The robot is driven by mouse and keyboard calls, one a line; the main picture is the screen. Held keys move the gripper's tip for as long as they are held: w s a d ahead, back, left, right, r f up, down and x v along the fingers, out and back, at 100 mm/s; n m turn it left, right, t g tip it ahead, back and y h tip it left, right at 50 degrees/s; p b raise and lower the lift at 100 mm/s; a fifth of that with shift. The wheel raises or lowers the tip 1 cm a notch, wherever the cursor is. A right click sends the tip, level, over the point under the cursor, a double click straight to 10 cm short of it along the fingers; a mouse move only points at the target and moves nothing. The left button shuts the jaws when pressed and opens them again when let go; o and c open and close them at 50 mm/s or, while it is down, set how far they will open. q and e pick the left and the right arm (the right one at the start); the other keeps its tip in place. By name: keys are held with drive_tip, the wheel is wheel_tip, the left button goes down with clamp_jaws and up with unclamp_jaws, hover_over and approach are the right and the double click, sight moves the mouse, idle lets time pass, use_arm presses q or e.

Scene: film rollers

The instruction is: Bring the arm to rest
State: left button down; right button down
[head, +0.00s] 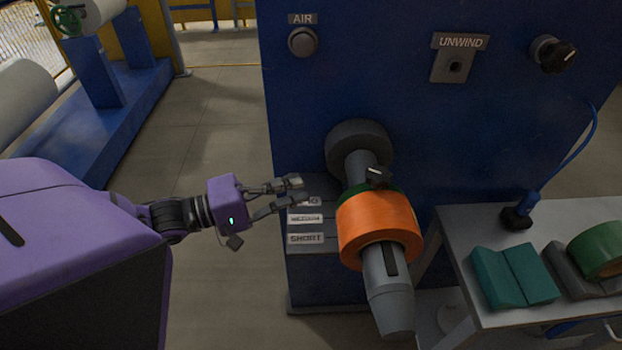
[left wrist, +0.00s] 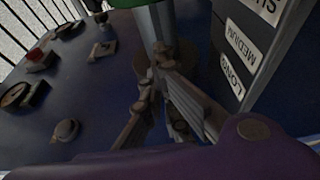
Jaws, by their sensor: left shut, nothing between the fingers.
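My left gripper (head: 299,190) is shut and empty. In the head view it points right, in front of the blue machine panel (head: 445,120) and just left of the grey shaft. The grey shaft (head: 388,285) sticks out of the panel and carries an orange roll (head: 375,230) with a green roll edge behind it. In the left wrist view the gripper fingers (left wrist: 165,75) show in front of the shaft (left wrist: 158,20) and the panel. I cannot tell from these views whether they touch the shaft. My right gripper is not in view.
Labelled slots (head: 306,219) sit beside the gripper, one reading SHORT. A grey table (head: 500,335) at the right bears teal blocks (head: 513,276) and a green roll (head: 600,250). A blue frame with white rollers (head: 20,95) stands at the left. The floor between is clear.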

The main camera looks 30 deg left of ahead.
use_arm(q)
drive_tip(key=v, duration=0.4)
drive_tip(key=shift+s, duration=0.1)
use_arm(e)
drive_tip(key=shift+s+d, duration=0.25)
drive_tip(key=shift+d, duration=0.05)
